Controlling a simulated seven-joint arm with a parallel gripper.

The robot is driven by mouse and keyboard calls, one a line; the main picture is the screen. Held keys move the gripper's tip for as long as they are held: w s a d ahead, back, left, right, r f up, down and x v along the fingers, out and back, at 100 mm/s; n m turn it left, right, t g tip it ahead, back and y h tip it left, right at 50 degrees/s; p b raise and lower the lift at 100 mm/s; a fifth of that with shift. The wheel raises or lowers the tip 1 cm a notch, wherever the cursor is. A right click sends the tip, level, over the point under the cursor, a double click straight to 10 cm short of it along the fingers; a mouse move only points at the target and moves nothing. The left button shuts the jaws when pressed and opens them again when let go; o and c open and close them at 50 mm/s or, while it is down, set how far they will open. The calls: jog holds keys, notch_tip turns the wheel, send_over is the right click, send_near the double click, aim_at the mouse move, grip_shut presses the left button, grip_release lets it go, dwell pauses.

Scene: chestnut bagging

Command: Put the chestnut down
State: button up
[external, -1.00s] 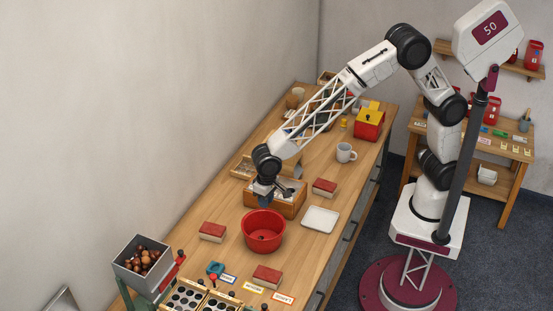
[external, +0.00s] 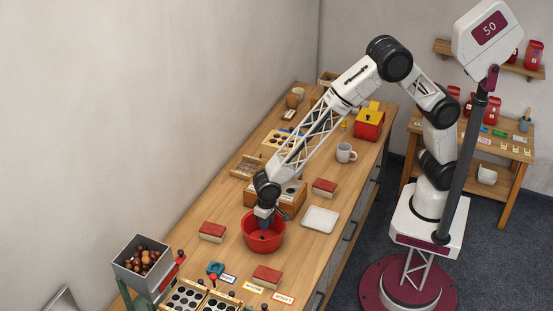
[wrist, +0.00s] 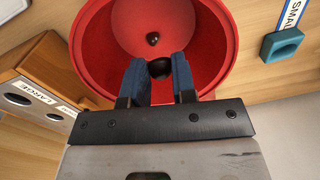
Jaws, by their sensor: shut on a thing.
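My gripper (wrist: 159,70) points down into the red bowl and its blue fingers are shut on a dark round chestnut (wrist: 160,69). In the external view my gripper (external: 265,222) is at the bowl's far side, with the fingertips inside the rim. The red bowl (external: 264,243) stands upright on the bench; its red wall (wrist: 221,40) fills much of the wrist view. A second small dark chestnut (wrist: 152,39) lies on the bowl's floor, apart from the held one. The held chestnut is hidden in the external view.
A wooden box with holes (external: 289,203) marked LARGE stands just behind the bowl. Red-topped blocks (external: 212,232) and a white tray (external: 320,219) are near it. A grey hopper of chestnuts (external: 143,257) is at the front left. A blue-green piece (wrist: 281,45) lies beside the bowl.

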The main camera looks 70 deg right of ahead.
jog(key=shift+f, duration=3)
jog(key=shift+f, duration=1.9)
jog(key=shift+f, duration=0.1)
jog(key=o, duration=0.9)
jog(key=shift+d+r, duration=0.15)
jog(key=shift+r, duration=2.9)
jog(key=shift+d+r, duration=0.15)
jog(key=shift+r, duration=2.9)
